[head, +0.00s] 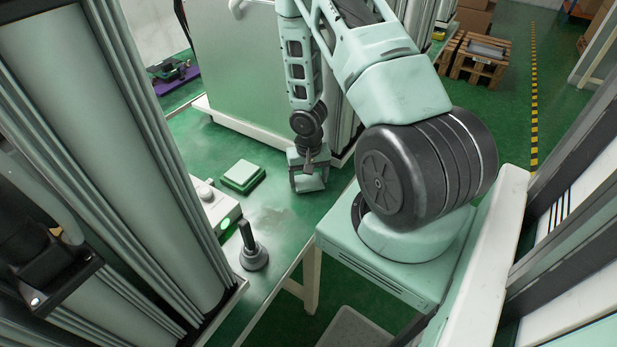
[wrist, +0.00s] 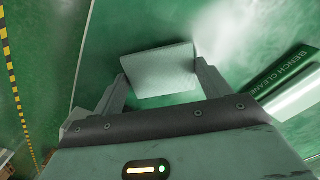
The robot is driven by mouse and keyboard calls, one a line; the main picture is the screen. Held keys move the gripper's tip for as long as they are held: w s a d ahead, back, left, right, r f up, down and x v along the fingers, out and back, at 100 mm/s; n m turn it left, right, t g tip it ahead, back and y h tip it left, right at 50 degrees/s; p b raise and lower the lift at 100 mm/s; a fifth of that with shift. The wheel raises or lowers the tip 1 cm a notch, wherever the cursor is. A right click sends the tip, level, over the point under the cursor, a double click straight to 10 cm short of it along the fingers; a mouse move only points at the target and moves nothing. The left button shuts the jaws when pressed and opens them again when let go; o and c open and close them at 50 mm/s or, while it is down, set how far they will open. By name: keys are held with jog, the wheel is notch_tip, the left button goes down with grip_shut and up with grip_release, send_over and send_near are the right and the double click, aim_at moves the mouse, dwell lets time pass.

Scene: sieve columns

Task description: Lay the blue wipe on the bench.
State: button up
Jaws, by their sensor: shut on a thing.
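My gripper (head: 308,181) hangs low over the right part of the bench (head: 277,222), near its right edge, and points down. In the wrist view, my gripper (wrist: 162,82) is shut on a flat pale piece, which I take for the wipe (wrist: 160,70). It looks grey-white rather than clearly blue. It spans the space between the two fingers. A small pale part of the wipe (head: 309,184) shows between the fingers in the head view. I cannot tell whether it touches the bench.
A green block (head: 243,175) lies on the bench left of my gripper. A white device (head: 215,207) and a dark upright knob (head: 250,250) stand nearer the front. A tall cabinet panel (head: 240,60) rises behind. A label reading "bench cleaner" (wrist: 285,72) shows at right in the wrist view.

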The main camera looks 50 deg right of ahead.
aim_at(309, 181)
jog(key=shift+f, duration=0.2)
jog(key=o, duration=0.9)
notch_tip(309, 181, up, 12)
jog(key=shift+r+p, duration=0.1)
jog(key=shift+p, duration=0.2)
dwell(0.4)
